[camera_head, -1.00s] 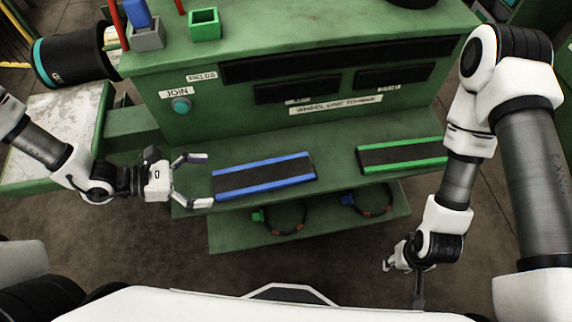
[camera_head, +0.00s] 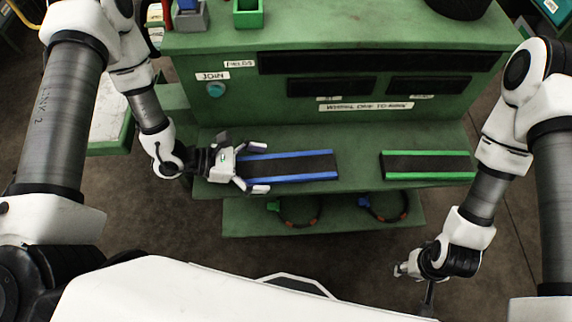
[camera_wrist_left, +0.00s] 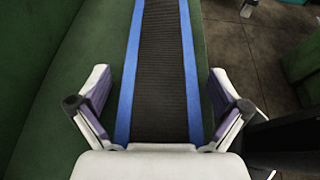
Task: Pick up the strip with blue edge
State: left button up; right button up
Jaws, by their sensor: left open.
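The black strip with blue edges (camera_head: 300,166) lies flat on the green bench shelf, its length running left to right. It also shows in the left wrist view (camera_wrist_left: 159,60), running away from me between the fingers. My left gripper (camera_head: 262,168) is open at the strip's left end, with one finger beyond each blue edge. In the left wrist view its fingers (camera_wrist_left: 160,105) stand apart from both edges. The strip's near end is hidden under the gripper. My right gripper (camera_head: 403,269) hangs low at the right, away from the strip; its jaws are too small to judge.
A similar strip with green edges (camera_head: 428,165) lies to the right on the same shelf (camera_head: 357,160). Two cable loops (camera_head: 300,218) sit on the lower ledge. A panel with a JOIN button (camera_head: 216,90) rises behind. The shelf between the strips is clear.

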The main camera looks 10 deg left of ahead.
pick_arm(q)
jog(key=c, duration=1.2)
